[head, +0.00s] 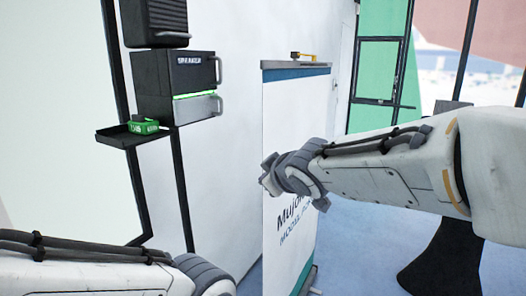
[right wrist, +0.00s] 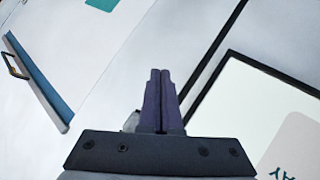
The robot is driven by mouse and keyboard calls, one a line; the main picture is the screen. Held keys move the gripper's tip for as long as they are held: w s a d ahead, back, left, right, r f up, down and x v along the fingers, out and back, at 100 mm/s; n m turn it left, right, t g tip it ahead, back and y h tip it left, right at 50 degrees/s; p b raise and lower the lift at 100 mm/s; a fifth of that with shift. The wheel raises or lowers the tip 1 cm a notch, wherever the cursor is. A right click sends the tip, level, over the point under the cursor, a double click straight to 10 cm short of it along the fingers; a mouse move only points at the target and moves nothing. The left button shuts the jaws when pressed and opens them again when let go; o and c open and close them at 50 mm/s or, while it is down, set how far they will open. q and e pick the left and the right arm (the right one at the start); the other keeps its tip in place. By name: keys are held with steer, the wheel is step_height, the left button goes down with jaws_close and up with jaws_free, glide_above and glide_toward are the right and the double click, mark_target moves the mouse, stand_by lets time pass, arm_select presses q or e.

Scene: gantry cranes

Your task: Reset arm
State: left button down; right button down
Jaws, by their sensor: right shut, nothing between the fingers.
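My right arm (head: 385,170) reaches in from the right in the head view, with its wrist in front of a white banner. The right gripper (right wrist: 160,73) shows in the right wrist view, its two dark fingers pressed together with nothing between them. My left arm (head: 85,275) lies along the bottom left of the head view. Only its links and a grey joint show there; the left gripper is out of the picture.
A black and grey breaker box (head: 180,85) with handles hangs on the left wall. Below it, a black tray (head: 112,138) holds a green device (head: 145,127). The white banner (head: 285,110) stands mid-view, with a small yellow item (head: 303,56) on its top edge.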

steer(key=s+d+f+m+g+h, duration=0.1)
steer(key=s+f+g, duration=0.3)
steer(key=s+f, duration=0.3)
steer(key=s+d+f+m+g+h+b, duration=0.1)
steer(key=s+f+g, duration=0.2)
steer(key=s+f, duration=0.4)
steer(key=s+d+f+m+g+h, duration=0.1)
steer(key=s+f+g, duration=0.3)
steer(key=s, duration=1.4)
step_height(320, 180, down, 3)
steer(key=shift+d+f+g, duration=0.15)
steer(key=shift+d+g, duration=0.15)
steer(key=shift+d, duration=0.2)
